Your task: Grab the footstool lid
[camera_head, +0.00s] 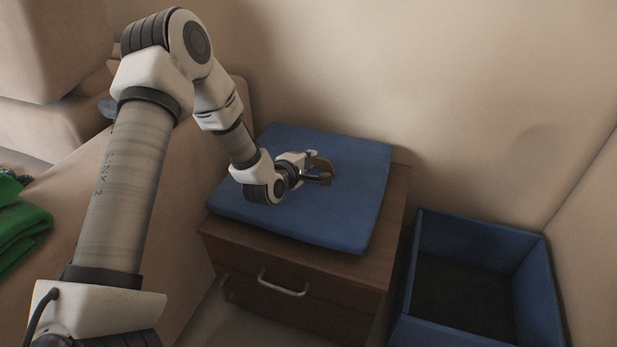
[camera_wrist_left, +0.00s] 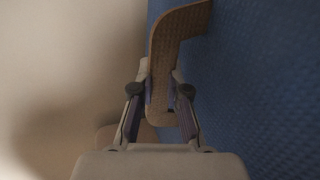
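The footstool lid (camera_head: 345,215) is a flat blue padded square lying on top of a brown wooden nightstand. A brown curved strap handle (camera_head: 322,163) stands up from its top. My left gripper (camera_head: 322,178) is at this handle, low over the lid. In the left wrist view, the handle (camera_wrist_left: 180,28) runs between my two fingers (camera_wrist_left: 161,92), which appear to press on it from both sides. The blue lid surface (camera_wrist_left: 260,90) fills the right of that view. My right gripper is not in view.
The nightstand (camera_head: 300,263) has drawers with a metal pull. The open blue footstool box (camera_head: 478,232), dark inside, stands on the floor to its right. Walls rise behind and at right. A beige sofa (camera_head: 60,215) and green cloth (camera_head: 20,225) are at left.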

